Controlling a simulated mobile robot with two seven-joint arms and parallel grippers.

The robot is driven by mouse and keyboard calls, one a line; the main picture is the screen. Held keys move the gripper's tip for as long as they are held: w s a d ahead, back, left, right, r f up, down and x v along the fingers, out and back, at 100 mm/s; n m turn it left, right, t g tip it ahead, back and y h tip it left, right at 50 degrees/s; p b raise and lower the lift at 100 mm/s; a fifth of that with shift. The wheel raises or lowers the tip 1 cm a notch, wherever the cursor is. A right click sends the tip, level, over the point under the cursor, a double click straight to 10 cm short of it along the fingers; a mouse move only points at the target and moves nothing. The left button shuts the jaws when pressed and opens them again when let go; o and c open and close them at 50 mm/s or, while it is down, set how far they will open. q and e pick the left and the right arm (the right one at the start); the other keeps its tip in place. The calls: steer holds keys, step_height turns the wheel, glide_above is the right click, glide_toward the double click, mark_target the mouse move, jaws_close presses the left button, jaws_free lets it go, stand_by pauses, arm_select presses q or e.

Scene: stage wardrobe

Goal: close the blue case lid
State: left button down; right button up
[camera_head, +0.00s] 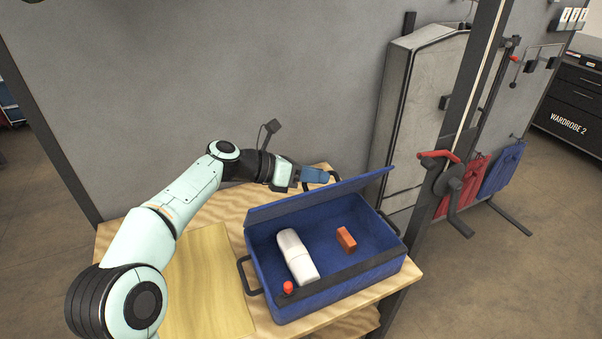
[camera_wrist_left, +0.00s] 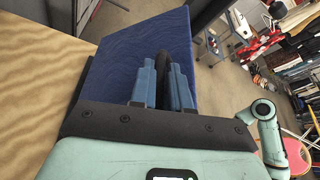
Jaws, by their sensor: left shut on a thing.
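The blue case (camera_head: 345,291) stands on the wooden table with its inside showing. Its blue lid (camera_head: 300,200) is open and stands up along the far side, tilted; in the left wrist view it is a large blue panel (camera_wrist_left: 120,62). My left gripper (camera_head: 322,176) is behind the lid's upper edge. It is shut on a black handle (camera_wrist_left: 163,64), which shows between the fingers beside the panel. Inside the case lie a white object (camera_head: 297,256) and an orange-brown block (camera_head: 346,239). My right gripper is not in view.
A pale board (camera_head: 208,285) lies on the table (camera_head: 262,328) left of the case. A dark post (camera_head: 466,120) with a red lever stands to the right. A grey wall rises behind.

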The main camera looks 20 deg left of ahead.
mark_target(322, 191)
arm_select(q)
steer(key=s+d+f+b, duration=0.1)
steer(key=s+d+f+m+y+b, duration=0.1)
steer(key=shift+d+t, duration=0.3)
arm_select(e)
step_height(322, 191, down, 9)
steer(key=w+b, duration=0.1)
steer(key=b, duration=0.6)
arm_select(q)
steer(key=s+d+f+m+t+y+b, duration=0.1)
steer(key=s+d+f+m+b, duration=0.1)
steer(key=f, duration=0.4)
steer(key=s+d+f+m+t+y+b, duration=0.1)
steer(key=s+d+f+m+b, duration=0.2)
steer(key=f, duration=0.3)
steer(key=shift+d+t+y+b, duration=0.3)
steer(key=shift+d+y+b, duration=0.15)
steer(key=shift+d, duration=0.15)
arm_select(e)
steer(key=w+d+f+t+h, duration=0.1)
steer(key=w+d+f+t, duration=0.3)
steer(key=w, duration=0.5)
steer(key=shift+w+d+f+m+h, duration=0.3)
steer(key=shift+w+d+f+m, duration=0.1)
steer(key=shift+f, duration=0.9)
arm_select(q)
steer(key=shift+s+f, duration=0.1)
steer(key=shift+f, duration=0.05)
